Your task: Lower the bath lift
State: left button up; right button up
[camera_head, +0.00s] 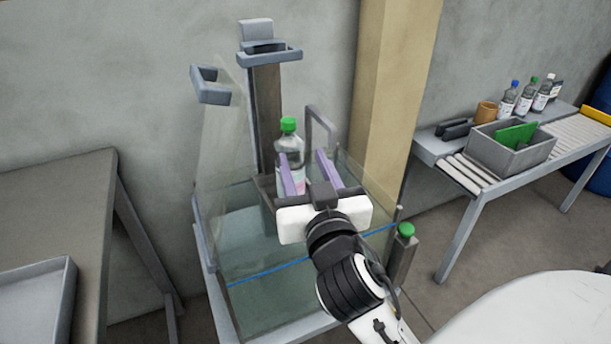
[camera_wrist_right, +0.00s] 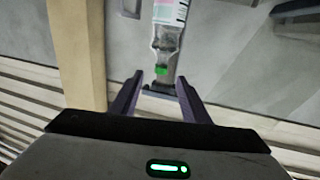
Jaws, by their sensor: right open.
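The bath lift has a dark upright mast (camera_head: 266,120) with a grey bracket (camera_head: 268,57) on top, at the back of a clear tank (camera_head: 255,300). A clear bottle with a green cap (camera_head: 288,124) stands upright on the lift's carrier, above the water. A grey loop handle (camera_head: 311,112) rises beside the bottle. My right gripper (camera_head: 302,156) is open, its purple fingers in front of the bottle and handle. In the right wrist view, the bottle (camera_wrist_right: 167,40) appears cap-down beyond the open fingers (camera_wrist_right: 159,78), with a dark bar between them. The carrier is partly hidden by my gripper.
A post with a green button (camera_head: 406,230) stands at the tank's right. A blue line (camera_head: 268,271) crosses the tank wall. A tan pillar (camera_head: 395,90) stands behind. A roller bench (camera_head: 480,180) with a grey crate (camera_head: 490,155) and several bottles is right; a table (camera_head: 60,200) is left.

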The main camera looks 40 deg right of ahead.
aim_at(265, 56)
jog(key=z, duration=1.15)
